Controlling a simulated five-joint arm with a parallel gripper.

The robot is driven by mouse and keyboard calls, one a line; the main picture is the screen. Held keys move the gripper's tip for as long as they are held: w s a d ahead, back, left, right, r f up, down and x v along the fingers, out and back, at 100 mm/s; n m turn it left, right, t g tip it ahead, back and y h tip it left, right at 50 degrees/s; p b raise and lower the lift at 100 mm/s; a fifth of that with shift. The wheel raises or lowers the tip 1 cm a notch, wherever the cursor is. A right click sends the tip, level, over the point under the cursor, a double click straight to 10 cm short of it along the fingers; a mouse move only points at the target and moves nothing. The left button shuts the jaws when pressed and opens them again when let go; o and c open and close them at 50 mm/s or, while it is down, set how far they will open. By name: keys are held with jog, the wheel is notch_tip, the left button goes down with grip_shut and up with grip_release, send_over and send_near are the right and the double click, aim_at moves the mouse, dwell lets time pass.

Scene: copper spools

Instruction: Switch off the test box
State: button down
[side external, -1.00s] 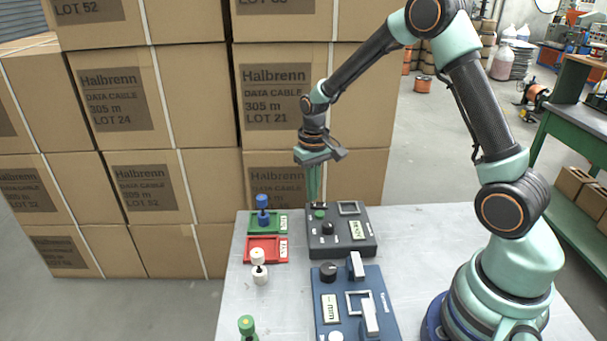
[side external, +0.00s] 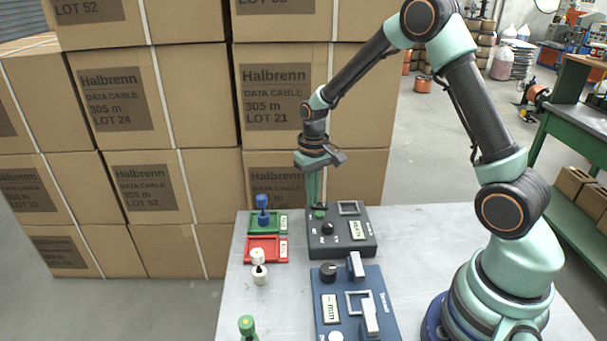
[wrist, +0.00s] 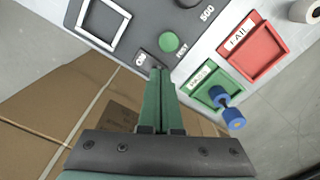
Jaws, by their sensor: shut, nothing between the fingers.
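The dark grey test box (side external: 350,246) stands at the back of the table, with a black knob (side external: 328,228), a small display and a grey frame handle. My gripper (wrist: 160,72) is shut and empty.
A green tray (side external: 283,232) with a blue spool (side external: 262,203) and a red tray (side external: 284,257) lie left of the box. A blue panel box (side external: 380,290) is in front. Stacked cartons (side external: 210,180) rise behind.

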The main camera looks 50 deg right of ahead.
jog(key=shift+f, duration=0.15)
jog(key=shift+r, duration=3.55)
jog(key=s+a+r+n+t, duration=0.1)
jog(key=s+a+r+t, duration=0.1)
jog(key=s+r, duration=0.4)
jog(key=s+a+r+n+t, duration=0.2)
jog(key=s+a+r+t, duration=0.1)
jog(key=s+a+r, duration=0.2)
jog(key=shift+s+r+t, duration=0.3)
jog(key=shift+s+r, duration=0.8)
jog(key=shift+s, duration=0.6)
